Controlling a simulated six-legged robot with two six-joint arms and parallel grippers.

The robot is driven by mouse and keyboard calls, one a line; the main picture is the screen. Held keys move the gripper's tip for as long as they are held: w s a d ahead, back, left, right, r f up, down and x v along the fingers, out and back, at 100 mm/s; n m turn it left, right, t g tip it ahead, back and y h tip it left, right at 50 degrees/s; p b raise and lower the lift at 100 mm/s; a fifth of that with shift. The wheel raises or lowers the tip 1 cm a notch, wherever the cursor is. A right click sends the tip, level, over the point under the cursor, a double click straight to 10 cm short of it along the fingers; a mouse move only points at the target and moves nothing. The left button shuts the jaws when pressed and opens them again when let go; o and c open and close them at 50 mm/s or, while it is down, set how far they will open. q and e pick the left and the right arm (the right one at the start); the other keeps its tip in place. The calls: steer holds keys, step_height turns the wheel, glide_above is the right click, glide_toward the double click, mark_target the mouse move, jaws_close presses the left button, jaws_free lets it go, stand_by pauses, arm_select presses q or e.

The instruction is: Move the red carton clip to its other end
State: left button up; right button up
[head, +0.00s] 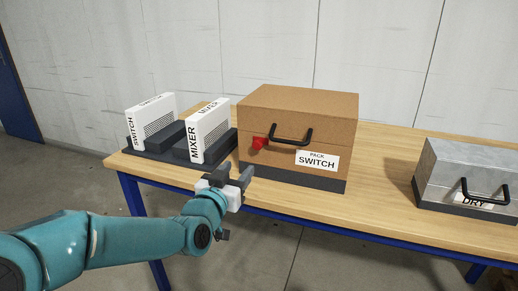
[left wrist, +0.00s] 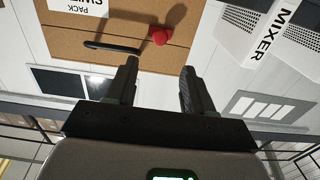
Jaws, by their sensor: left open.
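The red clip (head: 260,142) sits on the front face of the brown carton (head: 298,108), at the left end of the black handle (head: 291,134). The carton stands on the table and bears a label reading PACK SWITCH. My left gripper (head: 244,177) is in front of the carton's lower left corner, below the clip and apart from it. In the left wrist view the gripper (left wrist: 157,85) is open and empty, with the red clip (left wrist: 160,35) beyond the gap between its fingers. The carton (left wrist: 110,28) appears upside down there. My right gripper is not in view.
A dark rack (head: 165,148) left of the carton holds two white units, labelled SWITCH (head: 150,116) and MIXER (head: 209,130). A grey metal case (head: 470,165) labelled DRY stands at the right. The wooden table (head: 375,170) is bare between carton and case.

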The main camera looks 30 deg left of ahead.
mark_target(256, 146)
arm_select(q)
steer(key=p+x, duration=0.1)
steer(key=x, duration=1)
steer(key=shift+r+p, duration=0.2)
steer(key=shift+p, duration=0.15)
steer(key=shift+w+a+r, duration=0.1)
steer(key=shift+w, duration=0.25)
steer(key=shift+w+a+f, duration=0.1)
steer(key=shift+w+f, duration=0.1)
steer(key=shift+w, duration=0.45)
steer(key=shift+s+r, duration=0.15)
steer(key=shift+c, duration=0.3)
jaws_close()
